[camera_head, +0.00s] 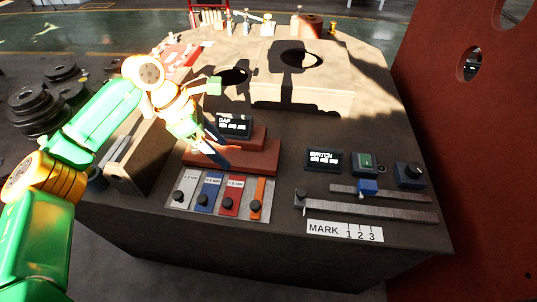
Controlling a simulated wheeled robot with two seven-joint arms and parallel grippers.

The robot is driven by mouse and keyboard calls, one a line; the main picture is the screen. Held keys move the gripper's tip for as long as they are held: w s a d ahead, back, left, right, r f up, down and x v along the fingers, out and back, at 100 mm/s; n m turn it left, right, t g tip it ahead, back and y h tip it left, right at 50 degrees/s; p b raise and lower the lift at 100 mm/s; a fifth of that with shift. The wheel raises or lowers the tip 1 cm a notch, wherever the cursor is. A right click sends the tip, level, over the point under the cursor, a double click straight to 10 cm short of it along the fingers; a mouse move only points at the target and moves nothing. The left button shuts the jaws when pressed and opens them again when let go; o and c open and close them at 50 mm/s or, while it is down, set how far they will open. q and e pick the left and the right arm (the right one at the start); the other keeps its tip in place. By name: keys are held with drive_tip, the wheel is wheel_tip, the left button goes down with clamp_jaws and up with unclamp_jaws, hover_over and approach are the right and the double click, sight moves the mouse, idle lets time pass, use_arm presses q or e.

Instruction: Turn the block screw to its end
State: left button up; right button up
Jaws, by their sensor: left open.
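The red-brown stepped block (250,157) sits on the dark bench top, with a small black GAP display (234,125) on its upper step. I cannot pick out a block screw; my gripper and its shadow cover the block's left end, where detail is unclear. My left gripper (213,142) reaches in from the left, above and beside that left end, open. I cannot tell whether it touches anything. My right gripper is not in view.
In front of the block lies a plate of coloured gauge strips (222,192) with black knobs. To the right are a SWITCH display (324,160), a green button box (366,162), a black knob box (409,174) and a slide rail with a blue slider (368,187). A red panel (455,150) stands at right.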

use_arm(q)
drive_tip(key=s+d+r+h, duration=0.1)
drive_tip(key=d+h, duration=0.4)
drive_tip(key=d, duration=0.6)
drive_tip(key=shift+s+r, duration=0.15)
drive_tip(key=shift+s, duration=0.05)
